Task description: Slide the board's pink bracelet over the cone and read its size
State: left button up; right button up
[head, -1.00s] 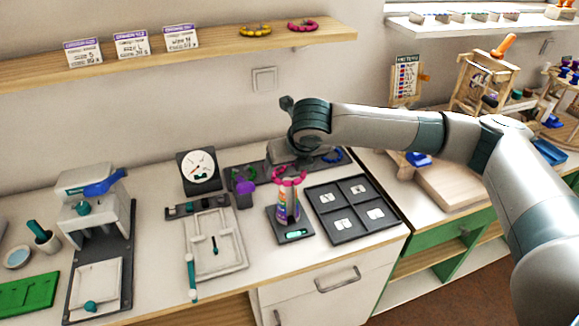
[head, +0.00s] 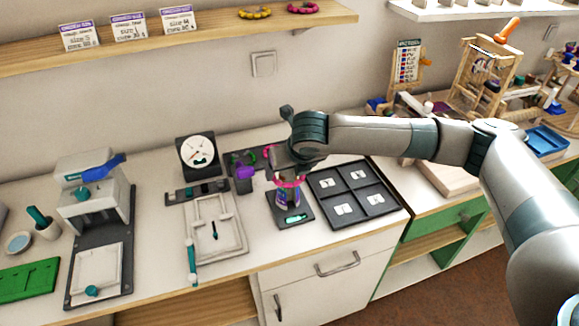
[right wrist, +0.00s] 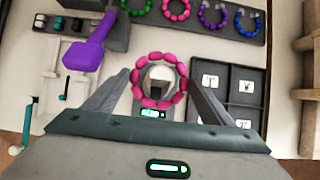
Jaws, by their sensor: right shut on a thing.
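My right gripper (head: 288,172) is shut on the bracelet from above, one finger at each side of the loop, and hides the upper cone in the head view. The cone's dark base has a lit green display (head: 296,218); its reading is too small to make out. My left gripper is not in view.
The dark bracelet board (right wrist: 196,24) lies behind, with green, magenta, purple and blue bracelets. A purple-headed tool (head: 244,172) stands close left of the cone. A dark tray (head: 352,219) with white cards lies right. A dial gauge (head: 197,154) stands back left.

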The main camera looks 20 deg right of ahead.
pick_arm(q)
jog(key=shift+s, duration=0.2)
pick_arm(e)
jog(key=o, duration=1.1)
jog(key=shift+o, duration=0.3)
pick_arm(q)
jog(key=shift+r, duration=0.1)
pick_arm(e)
jog(key=shift+r, duration=0.1)
pick_arm(q)
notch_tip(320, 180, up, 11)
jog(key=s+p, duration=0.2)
jog(key=p, duration=0.9)
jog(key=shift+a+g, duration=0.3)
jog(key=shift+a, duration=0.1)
pick_arm(e)
notch_tip(320, 180, up, 10)
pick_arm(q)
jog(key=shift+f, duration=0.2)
